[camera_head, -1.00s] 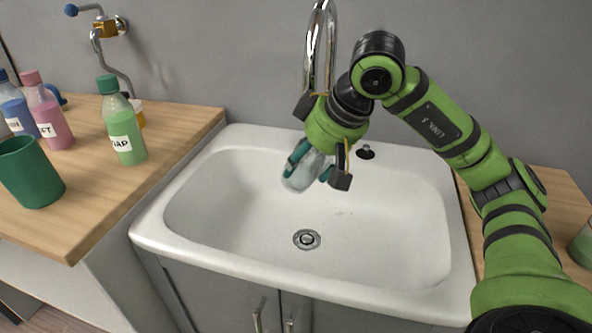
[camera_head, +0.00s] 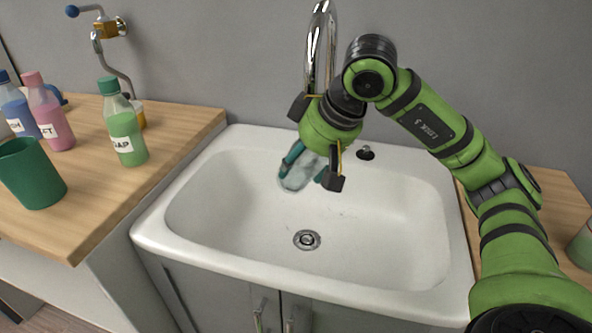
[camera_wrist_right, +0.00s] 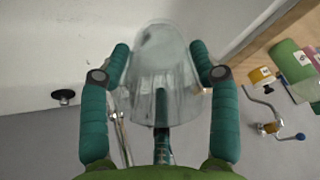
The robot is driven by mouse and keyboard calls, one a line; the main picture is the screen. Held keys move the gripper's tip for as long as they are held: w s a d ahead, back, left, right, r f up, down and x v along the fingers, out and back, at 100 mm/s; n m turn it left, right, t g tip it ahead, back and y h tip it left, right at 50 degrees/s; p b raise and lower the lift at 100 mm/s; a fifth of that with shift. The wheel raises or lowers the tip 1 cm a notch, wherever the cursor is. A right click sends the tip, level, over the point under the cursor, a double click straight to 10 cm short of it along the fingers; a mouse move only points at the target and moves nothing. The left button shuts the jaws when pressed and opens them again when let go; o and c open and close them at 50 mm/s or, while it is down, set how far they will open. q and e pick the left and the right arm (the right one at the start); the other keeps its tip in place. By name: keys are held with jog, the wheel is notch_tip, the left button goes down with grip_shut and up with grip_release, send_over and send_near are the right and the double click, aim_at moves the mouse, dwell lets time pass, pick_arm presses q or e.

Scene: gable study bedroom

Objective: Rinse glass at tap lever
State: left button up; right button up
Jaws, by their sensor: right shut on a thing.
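My right gripper (camera_head: 306,167) is shut on the clear glass (camera_head: 297,175) and holds it tilted over the back part of the white sink (camera_head: 240,260). In the right wrist view the glass (camera_wrist_right: 163,62) sits between the teal fingers. The chrome tap (camera_head: 321,45) rises behind the gripper; its spout end is hidden by my arm. A small dark knob with a metal top (camera_head: 365,153) is on the sink's back rim, right of the gripper. I cannot tell whether it is the tap lever. No running water can be made out. My left gripper is not in view.
On the left wooden counter (camera_head: 90,210) stand a green cup (camera_head: 32,175), a green soap bottle (camera_head: 123,130), a pink bottle (camera_head: 50,115) and a blue bottle (camera_head: 18,108). A blue-knobbed valve (camera_head: 100,28) is on the wall. The basin around the drain (camera_head: 306,240) is clear.

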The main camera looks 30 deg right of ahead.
jog(key=shift+s+d, duration=0.35)
jog(key=shift+d, duration=0.05)
jog(key=s+a, duration=0.5)
jog(key=s, duration=0.1)
jog(key=shift+a, duration=0.25)
dwell(0.5)
dwell(1.1)
jog(key=s+a+r+p, duration=0.2)
jog(key=s+a+r, duration=0.1)
jog(key=r, duration=0.1)
jog(key=shift+s+a, duration=0.15)
jog(key=shift+s, duration=0.15)
